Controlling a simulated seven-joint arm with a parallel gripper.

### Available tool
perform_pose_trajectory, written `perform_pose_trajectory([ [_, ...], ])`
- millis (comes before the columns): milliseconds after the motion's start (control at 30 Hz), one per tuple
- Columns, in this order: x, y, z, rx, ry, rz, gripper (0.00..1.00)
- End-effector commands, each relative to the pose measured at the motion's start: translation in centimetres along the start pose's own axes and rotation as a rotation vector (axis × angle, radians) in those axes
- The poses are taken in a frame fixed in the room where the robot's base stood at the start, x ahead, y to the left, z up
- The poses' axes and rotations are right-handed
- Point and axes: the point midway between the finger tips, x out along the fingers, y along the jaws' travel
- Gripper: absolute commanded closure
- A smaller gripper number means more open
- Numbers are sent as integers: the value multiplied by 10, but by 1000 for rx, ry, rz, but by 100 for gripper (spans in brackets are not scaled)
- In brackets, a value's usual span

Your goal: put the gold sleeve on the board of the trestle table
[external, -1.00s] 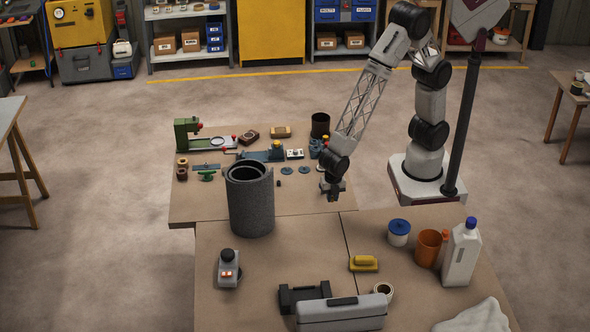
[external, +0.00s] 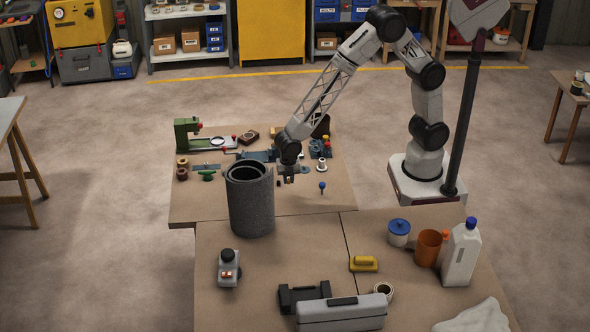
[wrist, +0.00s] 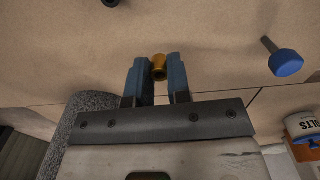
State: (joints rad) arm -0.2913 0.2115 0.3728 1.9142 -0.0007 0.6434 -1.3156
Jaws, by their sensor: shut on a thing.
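The gold sleeve (wrist: 159,68) is between the two blue-grey fingers of my gripper (wrist: 157,75) in the wrist view. The gripper is shut on it. In the external view my gripper (external: 288,176) hangs above the rear worktable (external: 315,204), just right of the dark grey cylinder; the sleeve is too small there to make out clearly. A table with splayed wooden legs and a pale board (external: 9,110) stands at the left edge, cut off by the frame and well away from my gripper. I cannot tell for sure that it is the trestle table.
The tall dark grey cylinder (external: 251,205) stands close left of my gripper. A blue-knobbed pin (external: 322,187) stands to the right. A green machine (external: 187,135) and several small parts crowd the rear worktable. Open floor (external: 100,190) lies between it and the left table.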

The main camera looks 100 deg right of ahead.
Motion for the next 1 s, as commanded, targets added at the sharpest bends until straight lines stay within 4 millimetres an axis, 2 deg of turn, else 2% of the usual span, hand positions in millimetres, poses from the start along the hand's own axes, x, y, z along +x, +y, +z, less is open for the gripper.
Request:
perform_pose_trajectory([
  [200, 0, 35, 48, 13, 0, 1, 100],
  [600, 0, 88, 144, 29, 0, 0, 100],
  [800, 0, 106, 187, 35, 0, 1, 100],
  [1000, 0, 114, 212, 38, 0, 0, 100],
])
